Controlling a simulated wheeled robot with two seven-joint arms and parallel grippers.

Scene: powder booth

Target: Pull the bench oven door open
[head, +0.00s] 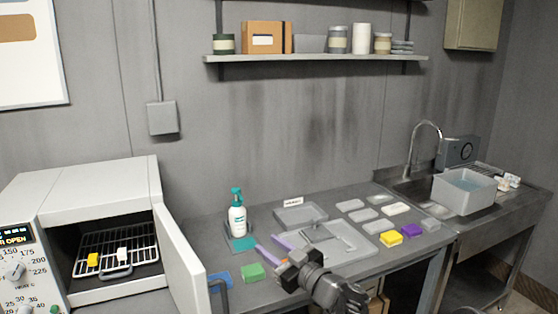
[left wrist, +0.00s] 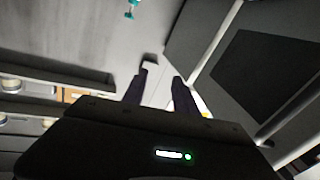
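The white bench oven (head: 95,190) stands at the left in the head view. Its door (head: 183,258) is swung wide open on the right side, and the display (head: 16,237) reads OPEN. A dark curved handle (head: 226,287) shows just right of the door. A pale frame with a dark panel (left wrist: 265,75) shows at right there.
A rack (head: 90,250) with a yellow and a white piece is inside the oven. A spray bottle (head: 237,215), a green block (head: 253,272) and a blue block (head: 219,279) are near the door. A grey tray (head: 350,240) lies behind my gripper.

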